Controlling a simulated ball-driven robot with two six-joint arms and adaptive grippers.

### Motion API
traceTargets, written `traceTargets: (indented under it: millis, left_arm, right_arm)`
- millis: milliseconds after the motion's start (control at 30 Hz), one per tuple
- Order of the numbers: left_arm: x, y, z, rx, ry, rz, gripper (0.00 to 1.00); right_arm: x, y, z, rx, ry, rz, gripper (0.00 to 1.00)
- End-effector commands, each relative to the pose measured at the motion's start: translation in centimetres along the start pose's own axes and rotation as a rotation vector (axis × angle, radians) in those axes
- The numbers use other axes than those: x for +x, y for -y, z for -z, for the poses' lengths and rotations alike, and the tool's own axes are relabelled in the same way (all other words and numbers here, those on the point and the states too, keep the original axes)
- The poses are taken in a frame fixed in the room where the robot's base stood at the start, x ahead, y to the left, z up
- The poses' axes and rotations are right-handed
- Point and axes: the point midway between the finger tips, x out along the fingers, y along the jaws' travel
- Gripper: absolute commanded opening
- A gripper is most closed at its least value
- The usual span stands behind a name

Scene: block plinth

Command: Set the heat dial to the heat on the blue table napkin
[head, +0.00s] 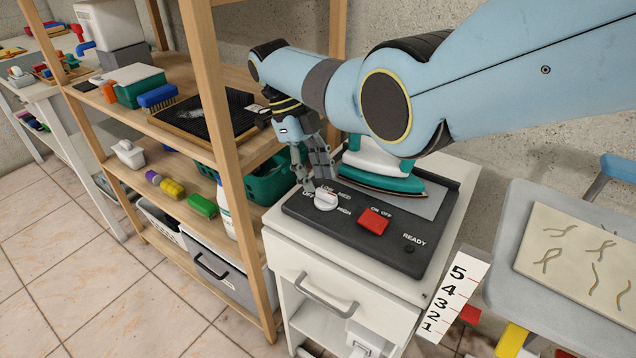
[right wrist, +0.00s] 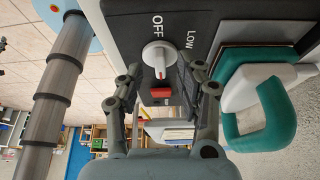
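The white heat dial (head: 325,199) sits on the dark panel (head: 385,243) of the white cabinet, ringed by OFF, LOW, MED and HIGH marks. In the right wrist view the dial (right wrist: 160,55) has OFF above it and LOW to its upper right. A small red mark shows at its lower end; its exact setting is hard to tell. My right gripper (head: 318,174) is just behind the dial in the head view. Its fingers (right wrist: 160,72) are apart, with the dial between their tips; I cannot tell whether they touch it. I see no blue napkin. My left gripper is out of view.
A red ON/OFF switch (head: 373,219) and the READY light (head: 408,248) share the panel. A teal and white iron (head: 383,168) stands close behind. A wooden shelf (head: 232,150) is left; a numbered strip (head: 452,297) and a grey table (head: 511,240) are right.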

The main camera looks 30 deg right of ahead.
Motion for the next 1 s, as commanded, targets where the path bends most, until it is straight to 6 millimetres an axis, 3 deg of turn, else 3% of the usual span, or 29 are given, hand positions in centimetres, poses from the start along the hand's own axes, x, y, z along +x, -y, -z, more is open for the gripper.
traceTargets:
  millis: [200,400,567,1000]
  left_arm:
    - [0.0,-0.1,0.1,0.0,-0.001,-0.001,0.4]
    - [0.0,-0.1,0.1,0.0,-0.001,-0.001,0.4]
    - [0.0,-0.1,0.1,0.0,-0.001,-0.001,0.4]
    - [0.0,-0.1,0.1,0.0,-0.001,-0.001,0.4]
  right_arm:
    - [-5.2,0.0,-0.1,0.0,0.003,0.0,0.37]
    - [-8.3,0.0,-0.1,0.0,0.002,0.0,0.37]
    - [-9.3,-0.1,0.0,0.0,0.0,0.0,0.37]
    - [-9.3,0.0,0.0,0.0,0.0,0.0,0.37]
